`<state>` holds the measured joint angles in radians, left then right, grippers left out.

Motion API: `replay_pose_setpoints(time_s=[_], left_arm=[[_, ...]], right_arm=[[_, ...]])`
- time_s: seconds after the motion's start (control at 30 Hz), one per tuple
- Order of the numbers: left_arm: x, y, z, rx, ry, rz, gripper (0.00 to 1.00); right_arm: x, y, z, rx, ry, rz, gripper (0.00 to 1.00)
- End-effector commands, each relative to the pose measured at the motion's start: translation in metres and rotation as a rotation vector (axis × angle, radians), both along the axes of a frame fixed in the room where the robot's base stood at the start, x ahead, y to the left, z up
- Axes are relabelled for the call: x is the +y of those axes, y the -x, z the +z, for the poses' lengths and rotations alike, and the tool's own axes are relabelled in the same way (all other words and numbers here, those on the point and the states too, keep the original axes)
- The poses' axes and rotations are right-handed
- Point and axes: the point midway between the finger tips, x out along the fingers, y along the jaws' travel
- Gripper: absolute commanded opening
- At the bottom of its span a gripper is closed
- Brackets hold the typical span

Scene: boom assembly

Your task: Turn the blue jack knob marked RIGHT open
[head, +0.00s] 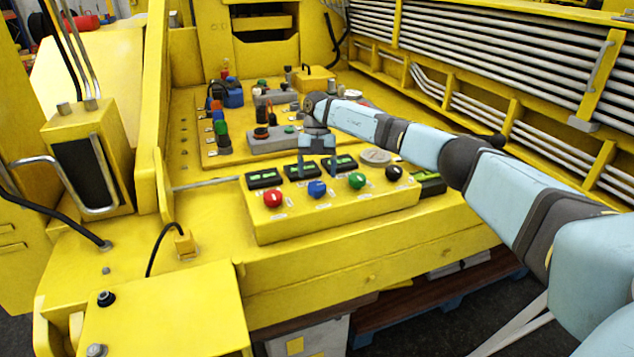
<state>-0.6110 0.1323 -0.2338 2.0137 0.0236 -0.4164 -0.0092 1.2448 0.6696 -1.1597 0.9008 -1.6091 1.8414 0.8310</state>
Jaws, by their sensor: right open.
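The yellow control box (330,222) shows in the middle of the head view. A row of knobs runs along its sloped top: red (273,198), blue (317,188), green (357,181) and black (394,173). The labels beside them are too small to read, so I cannot tell which one says RIGHT. My right gripper (318,163) points down with its fingers spread and empty. It appears just behind and above the blue knob, near the middle display, apart from the knob. My left gripper is not in view.
Displays with green digits (301,170) sit behind the knobs, beside a round grey cap (376,157). A panel with several switches and a grey block (262,142) lies farther back. Grey pipes (450,45) line the right side. A yellow post (155,100) rises at left.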

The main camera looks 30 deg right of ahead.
Motion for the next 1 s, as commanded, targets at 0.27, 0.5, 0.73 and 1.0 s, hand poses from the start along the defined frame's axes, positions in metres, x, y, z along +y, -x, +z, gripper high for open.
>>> replay_pose_setpoints(time_s=[0.27,0.5,0.73,1.0], left_arm=[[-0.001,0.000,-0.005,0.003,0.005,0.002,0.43],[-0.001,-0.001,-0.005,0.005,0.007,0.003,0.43],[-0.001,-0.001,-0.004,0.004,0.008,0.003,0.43],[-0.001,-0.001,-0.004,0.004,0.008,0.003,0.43]], right_arm=[[-0.013,-0.021,0.060,-0.002,0.000,-0.002,0.76],[-0.021,-0.030,0.089,-0.001,-0.001,0.001,0.76],[-0.022,-0.032,0.094,0.001,-0.001,0.000,0.76],[-0.022,-0.032,0.094,0.001,-0.001,0.001,0.76]])
